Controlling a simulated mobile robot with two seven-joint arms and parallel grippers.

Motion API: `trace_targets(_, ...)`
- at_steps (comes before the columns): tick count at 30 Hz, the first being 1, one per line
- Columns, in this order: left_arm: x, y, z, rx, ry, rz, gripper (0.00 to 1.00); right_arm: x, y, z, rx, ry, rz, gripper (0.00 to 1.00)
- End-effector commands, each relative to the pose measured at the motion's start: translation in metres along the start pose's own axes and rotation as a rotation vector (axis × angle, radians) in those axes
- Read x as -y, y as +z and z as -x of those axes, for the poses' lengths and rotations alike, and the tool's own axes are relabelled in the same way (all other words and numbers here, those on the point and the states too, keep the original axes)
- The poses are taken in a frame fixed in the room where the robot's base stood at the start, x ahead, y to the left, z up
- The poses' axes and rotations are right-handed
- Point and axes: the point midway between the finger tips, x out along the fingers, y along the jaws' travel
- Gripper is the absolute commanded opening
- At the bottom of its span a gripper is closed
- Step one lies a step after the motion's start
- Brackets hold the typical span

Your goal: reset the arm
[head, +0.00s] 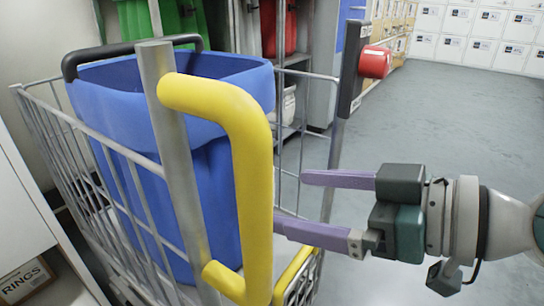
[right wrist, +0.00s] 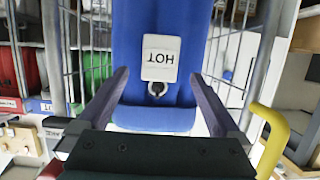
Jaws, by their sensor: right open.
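My right gripper (head: 289,201) comes in from the right in the head view, its two purple fingers apart with nothing between them. The fingertips point left, close to the yellow handle (head: 250,170) of a wire cart (head: 75,150). In the right wrist view, the fingers of the right gripper (right wrist: 160,82) stand spread, with a blue bag (right wrist: 155,25) showing beyond and between them. A white tag (right wrist: 160,58) reading HOT appears upside down on the blue. My left gripper is not in the head view.
The cart holds a blue liner bag (head: 210,75). A dark post with a red knob (head: 375,62) stands at the cart's far right. Green (head: 165,20) and red (head: 278,30) bags hang behind. White lockers (head: 480,35) line the back. Grey floor (head: 440,120) at right is clear.

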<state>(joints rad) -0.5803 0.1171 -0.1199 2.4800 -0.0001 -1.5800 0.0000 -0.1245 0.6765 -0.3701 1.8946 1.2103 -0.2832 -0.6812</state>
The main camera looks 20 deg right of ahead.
Motion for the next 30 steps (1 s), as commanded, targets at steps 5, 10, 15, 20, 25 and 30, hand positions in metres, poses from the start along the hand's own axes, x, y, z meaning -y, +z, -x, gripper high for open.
trace_targets(5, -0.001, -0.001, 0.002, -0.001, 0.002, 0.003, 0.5, 0.001, 0.001, 0.033, 0.006, -0.003, 0.004, 1.0)
trace_targets(10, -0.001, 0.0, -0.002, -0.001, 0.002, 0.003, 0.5, 0.0, 0.002, 0.05, 0.003, -0.001, 0.002, 1.0)
trace_targets(15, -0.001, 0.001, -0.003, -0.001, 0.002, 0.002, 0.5, 0.0, 0.0, 0.056, 0.0, -0.001, 0.001, 1.0)
trace_targets(20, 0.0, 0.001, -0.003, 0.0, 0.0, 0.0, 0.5, 0.016, 0.003, 0.054, 0.018, -0.038, -0.004, 1.0)
trace_targets(25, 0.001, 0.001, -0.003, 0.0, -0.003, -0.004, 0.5, 0.076, 0.029, 0.05, 0.172, -0.149, -0.006, 1.0)
trace_targets(30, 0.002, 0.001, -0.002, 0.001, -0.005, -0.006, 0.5, 0.095, 0.071, 0.065, 0.464, -0.063, -0.047, 1.0)
